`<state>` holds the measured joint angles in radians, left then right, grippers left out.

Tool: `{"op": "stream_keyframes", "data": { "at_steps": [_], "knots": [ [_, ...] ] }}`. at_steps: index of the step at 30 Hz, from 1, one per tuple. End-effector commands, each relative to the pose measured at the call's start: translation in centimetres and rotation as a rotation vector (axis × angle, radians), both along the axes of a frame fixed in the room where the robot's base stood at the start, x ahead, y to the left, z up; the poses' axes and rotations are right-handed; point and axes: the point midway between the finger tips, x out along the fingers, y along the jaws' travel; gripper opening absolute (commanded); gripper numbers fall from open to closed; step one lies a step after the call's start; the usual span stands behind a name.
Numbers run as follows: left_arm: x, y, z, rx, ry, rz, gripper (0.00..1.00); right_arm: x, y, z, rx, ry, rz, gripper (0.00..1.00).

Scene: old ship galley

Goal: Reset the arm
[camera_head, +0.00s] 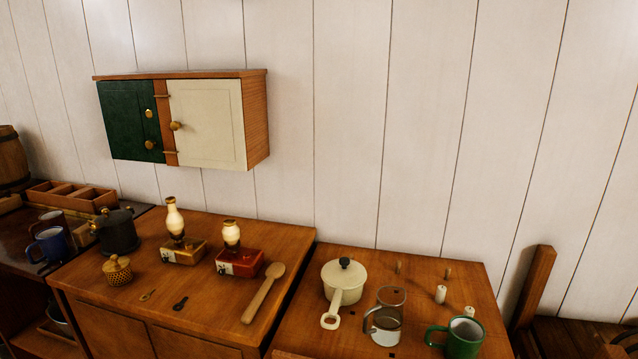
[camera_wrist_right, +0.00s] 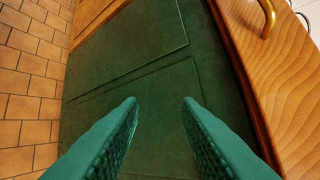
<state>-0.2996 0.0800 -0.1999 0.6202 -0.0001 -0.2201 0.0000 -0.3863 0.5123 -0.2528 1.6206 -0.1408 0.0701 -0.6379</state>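No arm or gripper of mine shows in the head view. In the right wrist view, my right gripper (camera_wrist_right: 158,108) has its two green fingers apart, with nothing between them. Behind the fingers is a dark green panelled surface (camera_wrist_right: 130,40), apparently a cupboard door. I cannot tell the distance between the fingertips and that surface. My left gripper is in neither view.
A wall cupboard (camera_head: 255,120) hangs with both doors shut. The left counter (camera_head: 215,305) bears two lamps, a dark pot (camera_head: 117,232) and a wooden spoon (camera_head: 263,293). The right counter (camera_head: 300,335) holds a white saucepan (camera_head: 343,280), a glass mug (camera_head: 388,318) and a green mug (camera_head: 462,340).

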Motion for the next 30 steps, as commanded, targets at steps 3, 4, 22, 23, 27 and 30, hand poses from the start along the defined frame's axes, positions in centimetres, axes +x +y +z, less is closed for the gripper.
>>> {"op": "stream_keyframes", "data": {
  "at_steps": [3, 4, 22, 23, 27, 30],
  "knots": [
    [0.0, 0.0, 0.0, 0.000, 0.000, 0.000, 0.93, -3.3, -2.3, -8.7, 0.108, 0.236, -0.205, 0.31],
    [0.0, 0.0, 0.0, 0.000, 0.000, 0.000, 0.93, -4.5, -2.6, -10.7, 0.136, 0.292, -0.256, 0.31],
    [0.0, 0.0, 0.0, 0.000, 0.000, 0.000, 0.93, -31.6, 2.5, -30.8, 0.434, 1.092, -1.046, 0.31],
    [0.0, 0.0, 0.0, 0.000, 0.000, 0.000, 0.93, -32.0, 2.7, -30.9, 0.436, 1.101, -1.056, 0.31],
    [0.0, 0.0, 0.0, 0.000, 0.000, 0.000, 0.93, -32.6, 2.9, -31.0, 0.439, 1.114, -1.072, 0.31],
    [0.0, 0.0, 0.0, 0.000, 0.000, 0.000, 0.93, -32.5, 2.8, -31.0, 0.438, 1.113, -1.070, 0.31]
  ]
}}
